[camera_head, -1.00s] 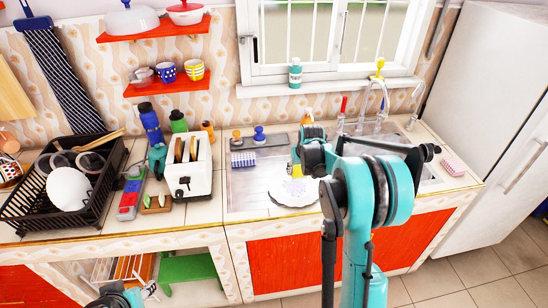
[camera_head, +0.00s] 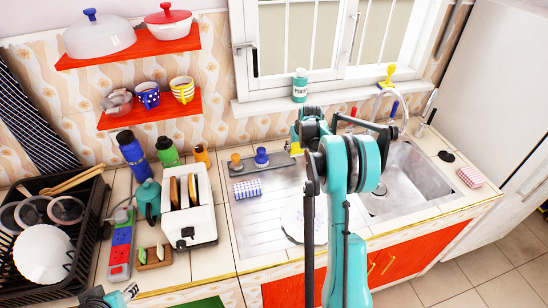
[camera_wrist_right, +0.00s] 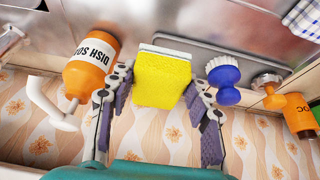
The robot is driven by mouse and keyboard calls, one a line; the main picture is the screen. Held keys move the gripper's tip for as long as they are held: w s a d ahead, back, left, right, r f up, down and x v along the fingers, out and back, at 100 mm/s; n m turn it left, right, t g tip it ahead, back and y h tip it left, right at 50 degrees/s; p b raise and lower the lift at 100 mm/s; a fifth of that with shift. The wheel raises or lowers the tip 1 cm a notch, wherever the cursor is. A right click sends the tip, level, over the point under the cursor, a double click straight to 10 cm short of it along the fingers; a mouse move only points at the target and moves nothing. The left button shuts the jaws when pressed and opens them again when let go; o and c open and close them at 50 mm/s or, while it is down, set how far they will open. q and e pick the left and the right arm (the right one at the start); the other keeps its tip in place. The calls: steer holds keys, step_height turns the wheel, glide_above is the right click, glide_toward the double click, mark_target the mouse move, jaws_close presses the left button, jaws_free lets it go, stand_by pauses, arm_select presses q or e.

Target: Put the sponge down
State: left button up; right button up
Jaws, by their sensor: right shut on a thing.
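The yellow sponge (camera_wrist_right: 162,72), with a pale layer along one edge, is between the fingers of my right gripper (camera_wrist_right: 160,95) in the right wrist view. That gripper is shut on it. A grey tray (camera_wrist_right: 215,58) lies behind the sponge; I cannot tell whether the sponge touches it. In the head view only a small yellow patch of the sponge (camera_head: 295,149) shows; my right arm hides the rest. My right gripper (camera_head: 300,136) is near the right end of the tray (camera_head: 236,172). My left gripper (camera_head: 112,298) is partly in view at the bottom left, its fingers unclear.
A blue-knobbed brush (camera_head: 261,157) and an orange dish soap bottle (camera_wrist_right: 92,70) are close to the sponge. A white plate (camera_head: 292,222) lies on the drainboard, partly behind my arm. The sink basin (camera_head: 400,182) is empty. A white toaster (camera_head: 190,222) stands left.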

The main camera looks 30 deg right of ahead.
glide_above(279, 160)
steer(key=s, duration=0.2)
steer(key=f, duration=0.3)
steer(key=f+b, duration=0.1)
steer(key=shift+w+a+f, duration=0.1)
steer(key=shift+w+f, duration=0.05)
steer(key=shift+w, duration=0.1)
steer(key=shift+f+b, duration=0.45)
steer(key=shift+f, duration=1.55)
steer(key=o, duration=0.8)
steer(key=shift+f, duration=0.1)
